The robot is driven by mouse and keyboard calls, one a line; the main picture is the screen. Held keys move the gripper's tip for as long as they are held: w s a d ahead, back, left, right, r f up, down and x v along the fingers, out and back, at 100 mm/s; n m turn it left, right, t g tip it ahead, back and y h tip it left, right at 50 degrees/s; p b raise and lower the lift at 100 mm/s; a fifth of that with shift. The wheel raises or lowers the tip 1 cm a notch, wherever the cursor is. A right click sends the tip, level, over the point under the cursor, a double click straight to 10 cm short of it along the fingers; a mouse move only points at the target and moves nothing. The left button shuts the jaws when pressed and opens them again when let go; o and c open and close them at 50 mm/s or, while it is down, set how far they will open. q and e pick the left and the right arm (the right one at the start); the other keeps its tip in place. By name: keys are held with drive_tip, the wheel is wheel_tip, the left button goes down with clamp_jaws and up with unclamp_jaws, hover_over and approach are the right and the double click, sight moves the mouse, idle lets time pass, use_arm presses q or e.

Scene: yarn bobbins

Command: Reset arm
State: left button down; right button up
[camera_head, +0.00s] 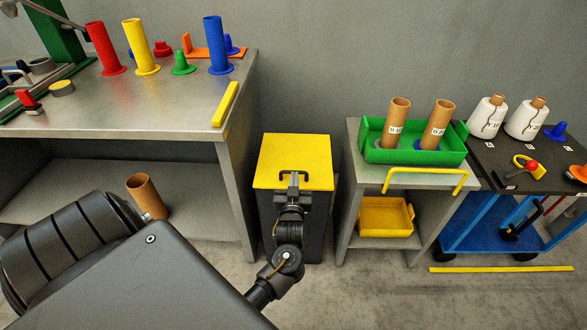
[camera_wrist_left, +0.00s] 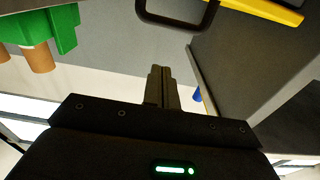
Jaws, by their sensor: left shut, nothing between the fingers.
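My left gripper (camera_head: 293,182) is in front of the yellow-lidded bin (camera_head: 293,150) in the head view, close to the dark handle (camera_head: 299,173) at the lid's front edge. In the left wrist view its two fingers (camera_wrist_left: 161,75) are together, with nothing between them. The dark handle (camera_wrist_left: 178,22) shows there beyond the fingertips, with a gap in the picture. My right gripper is in neither view.
A metal bench (camera_head: 170,105) with coloured posts stands left. A brown tube (camera_head: 147,195) stands below it. Right of the bin, a small table holds a green tray (camera_head: 400,154) with two brown tubes. A blue cart (camera_head: 490,232) carries white bobbins (camera_head: 487,118).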

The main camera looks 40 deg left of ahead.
use_arm(q)
drive_tip(key=v, duration=0.3)
drive_tip(key=shift+s+d+f, duration=0.2)
drive_tip(key=shift+s, duration=0.05)
